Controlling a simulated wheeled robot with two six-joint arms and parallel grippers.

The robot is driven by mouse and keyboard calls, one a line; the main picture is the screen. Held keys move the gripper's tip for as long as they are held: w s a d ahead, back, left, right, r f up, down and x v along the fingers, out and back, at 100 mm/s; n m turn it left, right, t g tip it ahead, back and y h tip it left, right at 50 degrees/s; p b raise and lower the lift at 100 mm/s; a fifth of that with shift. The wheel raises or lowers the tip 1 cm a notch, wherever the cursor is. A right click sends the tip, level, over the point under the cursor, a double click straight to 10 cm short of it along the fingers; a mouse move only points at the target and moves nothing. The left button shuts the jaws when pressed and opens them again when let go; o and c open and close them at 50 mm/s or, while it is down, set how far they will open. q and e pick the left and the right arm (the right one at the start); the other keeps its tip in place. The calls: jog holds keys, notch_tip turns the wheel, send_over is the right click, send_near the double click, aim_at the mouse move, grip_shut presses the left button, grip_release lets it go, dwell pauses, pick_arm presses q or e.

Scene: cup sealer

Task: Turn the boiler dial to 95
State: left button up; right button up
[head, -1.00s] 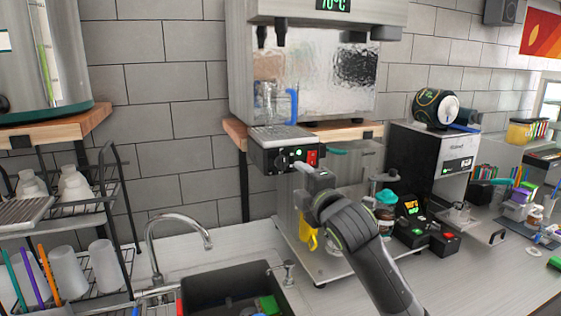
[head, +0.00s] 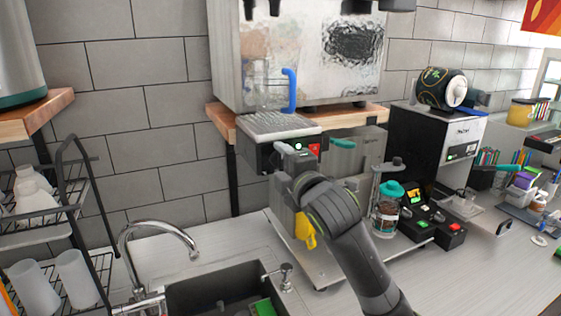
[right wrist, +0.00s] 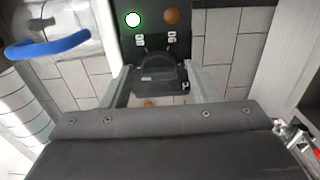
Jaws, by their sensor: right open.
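The boiler (head: 226,60) is a large steel box on a wooden shelf. Its black control panel (head: 312,143) is under the grey drip grate, with a white-lit button and a red switch. In the head view my right gripper (head: 284,158) is up against this panel and hides the dial. In the right wrist view the dial (right wrist: 160,74) is a black knob with numbers 80 and 90 beside it. My right gripper (right wrist: 162,82) is open, with one finger on each side of the dial. I cannot tell whether the fingers touch it. My left gripper is not in view.
A sink faucet (head: 160,228) and wire rack (head: 85,205) are at left. A jar (head: 388,212) and black machine (head: 425,140) are at right.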

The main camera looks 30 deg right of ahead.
jog(key=shift+s, duration=0.2)
jog(key=shift+a+r, duration=0.1)
jog(key=shift+c, duration=1.2)
jog(key=c, duration=0.7)
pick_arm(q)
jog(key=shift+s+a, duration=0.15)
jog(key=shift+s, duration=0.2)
pick_arm(e)
jog(key=shift+c, duration=0.2)
